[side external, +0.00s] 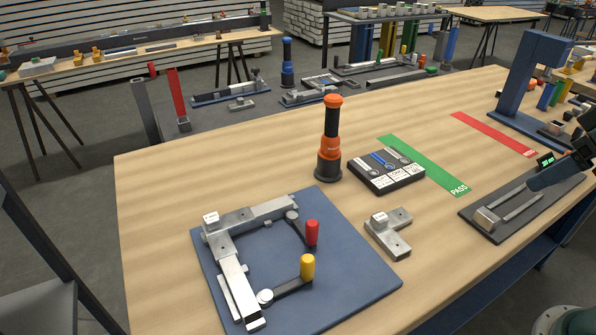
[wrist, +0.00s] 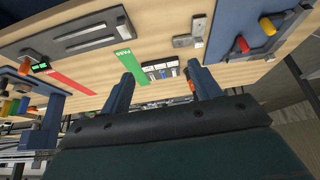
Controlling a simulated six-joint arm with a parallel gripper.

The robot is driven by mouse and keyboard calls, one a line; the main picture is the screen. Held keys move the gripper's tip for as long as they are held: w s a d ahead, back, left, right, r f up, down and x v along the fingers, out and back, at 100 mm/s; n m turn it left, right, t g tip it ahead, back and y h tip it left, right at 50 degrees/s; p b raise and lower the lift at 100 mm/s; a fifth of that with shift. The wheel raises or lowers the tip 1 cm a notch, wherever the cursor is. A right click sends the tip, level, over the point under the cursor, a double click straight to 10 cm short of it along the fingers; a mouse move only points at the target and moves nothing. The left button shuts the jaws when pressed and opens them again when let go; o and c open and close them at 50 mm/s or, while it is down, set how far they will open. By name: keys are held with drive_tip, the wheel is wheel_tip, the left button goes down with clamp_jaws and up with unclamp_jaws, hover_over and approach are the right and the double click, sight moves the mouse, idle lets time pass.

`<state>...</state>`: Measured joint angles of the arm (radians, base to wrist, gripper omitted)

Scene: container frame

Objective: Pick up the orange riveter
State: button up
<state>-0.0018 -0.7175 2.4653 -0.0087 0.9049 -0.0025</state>
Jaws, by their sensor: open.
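The orange riveter (side external: 330,142) stands upright on the wooden table in the side external view, with a black upper shaft, an orange cap and an orange band above a dark base. In the wrist view a small orange patch (wrist: 187,72), probably part of it, shows beside the right finger, which seems to hide the rest. My gripper (side external: 543,180) is at the right edge of the side external view, above the dark gauge plate and well apart from the riveter. In the wrist view my gripper (wrist: 160,62) has its two blue fingers wide apart with nothing held between them.
A black tray of labelled tools (side external: 386,172) stands just right of the riveter. A blue fixture plate (side external: 350,291) with red and yellow handles lies in front. A metal L-bracket (side external: 388,233), green PASS strip (side external: 425,165), red strip (side external: 490,133) and blue press (side external: 517,85) are further right.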

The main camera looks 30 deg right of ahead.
drive_tip(key=w+a+r+n, duration=0.1)
drive_tip(key=w+a+r, duration=0.1)
drive_tip(key=w+r, duration=0.45)
drive_tip(key=n+g+y, duration=0.2)
drive_tip(key=n, duration=0.2)
approach(337, 98)
drive_tip(key=shift+x, duration=4.7)
drive_tip(key=shift+w+f, duration=0.1)
drive_tip(key=shift+x, duration=2.5)
drive_tip(key=shift+d, duration=0.2)
drive_tip(key=c, duration=1.1)
